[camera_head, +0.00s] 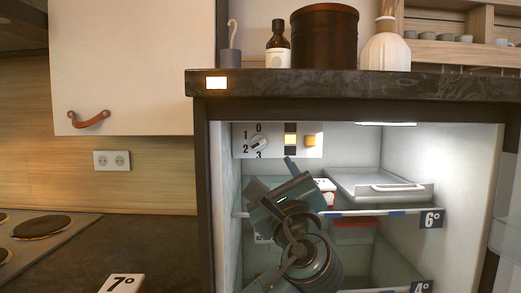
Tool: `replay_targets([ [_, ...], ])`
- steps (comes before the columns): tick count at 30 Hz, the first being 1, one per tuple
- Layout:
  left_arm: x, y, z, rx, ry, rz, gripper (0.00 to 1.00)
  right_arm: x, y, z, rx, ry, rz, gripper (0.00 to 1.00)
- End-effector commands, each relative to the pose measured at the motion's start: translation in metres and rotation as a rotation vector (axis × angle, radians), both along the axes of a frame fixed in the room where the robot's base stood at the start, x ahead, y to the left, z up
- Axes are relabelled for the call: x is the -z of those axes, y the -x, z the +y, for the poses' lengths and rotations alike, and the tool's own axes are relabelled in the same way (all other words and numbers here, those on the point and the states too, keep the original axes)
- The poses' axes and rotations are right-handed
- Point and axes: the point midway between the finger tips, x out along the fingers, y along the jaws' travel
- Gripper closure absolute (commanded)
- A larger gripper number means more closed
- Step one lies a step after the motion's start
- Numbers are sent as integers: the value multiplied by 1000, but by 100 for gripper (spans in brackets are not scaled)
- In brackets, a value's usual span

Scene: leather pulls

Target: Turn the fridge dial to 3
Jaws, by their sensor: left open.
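The fridge dial (259,143) is a small round knob on a white panel (303,153) at the upper left inside the open fridge. The figures 0, 1, 2 and 3 stand around it, with 0 at the top and 3 at the bottom. The knob's grip looks slanted; which figure it points to is too small to tell. My left gripper (271,174) is open, below and slightly right of the dial and apart from it in the picture. Its arm hides part of the shelves. My right gripper is not in view.
The panel also has a lit yellow square (290,140) and an orange square (310,141). A dark counter (440,82) overhangs the fridge, with a bottle, brown canister and white vase on top.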

Motion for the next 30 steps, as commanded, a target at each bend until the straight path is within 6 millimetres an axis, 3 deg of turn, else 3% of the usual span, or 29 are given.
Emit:
replay_targets([
  [9,-24,-63,14,-2,2,1,45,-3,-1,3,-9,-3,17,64],
  [15,-34,-91,20,0,4,1,45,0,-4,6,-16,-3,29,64],
  [21,-37,-104,22,3,5,1,45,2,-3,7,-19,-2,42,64],
  [30,-37,-105,22,3,6,1,46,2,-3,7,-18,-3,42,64],
])
